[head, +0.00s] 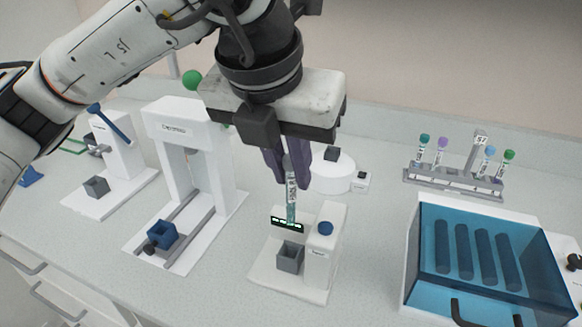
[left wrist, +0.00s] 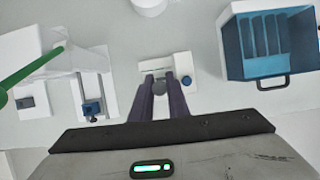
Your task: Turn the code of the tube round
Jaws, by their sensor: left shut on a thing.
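My left gripper (head: 287,165) is shut on a tube (head: 291,196) and holds it upright, cap end in the fingers. A label with a dark printed code shows on the tube's side in the head view. The tube hangs above a small white station with a grey square holder (head: 290,257), a dark display with green marks (head: 287,224) and a blue knob (head: 325,228). The tube's lower end is close to the display, apart from the holder. In the left wrist view the purple fingers (left wrist: 159,98) reach toward the station; the tube is mostly hidden. My right gripper is not in view.
A rack (head: 454,183) with several capped tubes stands at the back right. A blue transparent box (head: 480,255) with a dark handle stands at the right. White devices (head: 180,125) stand at the left. A round white device (head: 332,174) is behind the station.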

